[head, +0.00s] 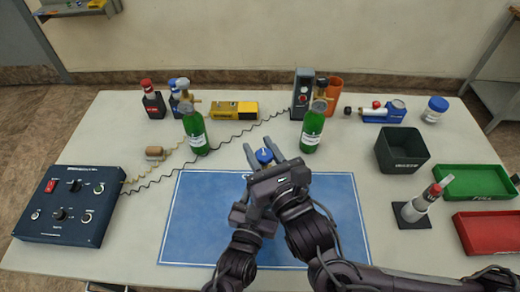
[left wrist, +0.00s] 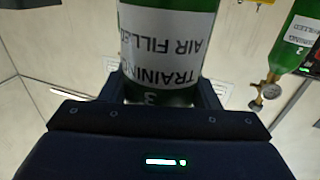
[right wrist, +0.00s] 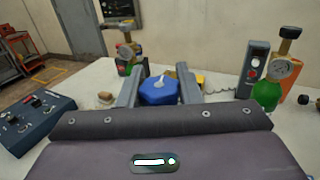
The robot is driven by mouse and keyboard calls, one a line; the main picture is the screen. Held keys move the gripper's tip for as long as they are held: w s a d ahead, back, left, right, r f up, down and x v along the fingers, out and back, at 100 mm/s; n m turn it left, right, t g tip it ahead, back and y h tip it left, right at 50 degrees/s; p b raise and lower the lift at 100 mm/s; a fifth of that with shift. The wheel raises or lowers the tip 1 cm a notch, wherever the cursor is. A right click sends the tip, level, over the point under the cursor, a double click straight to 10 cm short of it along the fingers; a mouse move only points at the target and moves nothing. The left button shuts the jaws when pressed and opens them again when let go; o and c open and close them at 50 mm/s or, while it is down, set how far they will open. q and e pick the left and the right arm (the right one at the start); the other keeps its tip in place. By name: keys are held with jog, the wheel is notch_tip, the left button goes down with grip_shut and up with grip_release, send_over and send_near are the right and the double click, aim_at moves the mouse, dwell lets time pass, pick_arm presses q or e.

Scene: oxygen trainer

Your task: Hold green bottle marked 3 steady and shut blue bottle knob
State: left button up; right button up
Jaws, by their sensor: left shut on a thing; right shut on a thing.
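The green bottle marked 3 (left wrist: 165,50) stands between the fingers of my left gripper (left wrist: 160,92), which is shut on it. Its white label reads "TRAINING AIR FILLED". In the head view, the bottle's body is hidden under my right gripper (head: 264,152). The blue knob (head: 264,156) shows between the right gripper's two fingers. In the right wrist view, the blue knob (right wrist: 160,91) has a white pointer on top and sits between the fingers, which are shut on it. My left gripper is mostly covered by the right one in the head view.
Two other green bottles with gauges stand behind, at left (head: 195,132) and right (head: 312,130). A blue mat (head: 200,215) lies under my arms. A control box (head: 68,203) with wires is at left. A dark bin (head: 402,152) and green and red trays (head: 480,180) are at right.

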jog(key=shift+w+d+m+t+h, duration=0.1)
jog(key=shift+m+t+h, duration=0.3)
jog(key=shift+m+h, duration=0.3)
jog(key=o, duration=1)
jog(key=shift+c, duration=0.2)
jog(key=shift+n+g+y, duration=0.3)
jog(key=shift+n+y, duration=0.2)
